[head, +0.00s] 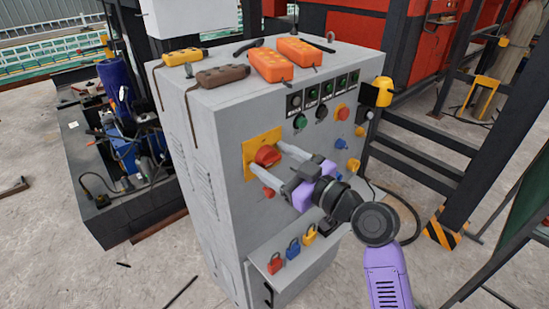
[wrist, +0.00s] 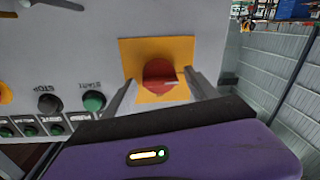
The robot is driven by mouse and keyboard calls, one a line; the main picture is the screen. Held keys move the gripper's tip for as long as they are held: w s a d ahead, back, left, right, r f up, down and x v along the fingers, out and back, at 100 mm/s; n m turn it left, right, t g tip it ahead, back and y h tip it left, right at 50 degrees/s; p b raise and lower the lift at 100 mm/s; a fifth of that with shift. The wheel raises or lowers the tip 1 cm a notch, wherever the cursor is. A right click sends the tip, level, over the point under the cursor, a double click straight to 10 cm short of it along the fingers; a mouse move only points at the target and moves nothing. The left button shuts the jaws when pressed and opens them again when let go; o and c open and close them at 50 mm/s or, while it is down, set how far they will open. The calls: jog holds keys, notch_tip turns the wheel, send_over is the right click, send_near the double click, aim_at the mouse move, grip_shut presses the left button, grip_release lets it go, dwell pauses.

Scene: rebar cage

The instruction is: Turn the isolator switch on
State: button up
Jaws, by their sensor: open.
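The isolator switch is a red rotary knob (head: 267,156) on a yellow plate (head: 252,150), on the front of a grey cabinet (head: 205,140). In the wrist view the red knob (wrist: 159,75) sits on the yellow plate (wrist: 131,55), with a thin pale mark at its right side. My gripper (head: 268,168) is open, its two pale fingers pointing at the panel on either side of the knob. In the wrist view the fingers (wrist: 163,92) stand apart with the knob between them; whether they touch it I cannot tell.
Green, black and red buttons (head: 300,121) and a yellow-and-black box (head: 378,92) are right of the switch. Orange and brown pendants (head: 270,64) lie on the cabinet top. Dark steel stairs (head: 430,158) stand to the right.

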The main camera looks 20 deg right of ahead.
jog(key=c, duration=1.3)
jog(key=shift+m, duration=0.3)
jog(key=m, duration=0.4)
jog(key=shift+d+f+m+b, duration=0.1)
jog(key=shift+d+m+b, duration=0.05)
jog(key=shift+m+b, duration=0.15)
jog(key=m+p, duration=0.1)
jog(key=m, duration=0.3)
jog(key=shift+d+m+t, duration=0.1)
jog(key=shift+m+t, duration=0.3)
jog(key=m+p, duration=0.1)
jog(key=m, duration=0.3)
jog(key=shift+f+m+h+p, duration=0.1)
jog(key=shift+m+h+p, duration=0.3)
jog(key=shift+f+m+p, duration=0.2)
jog(key=shift+m+p, duration=0.75)
jog(key=shift+m, duration=1.05)
jog(key=shift+f, duration=0.1)
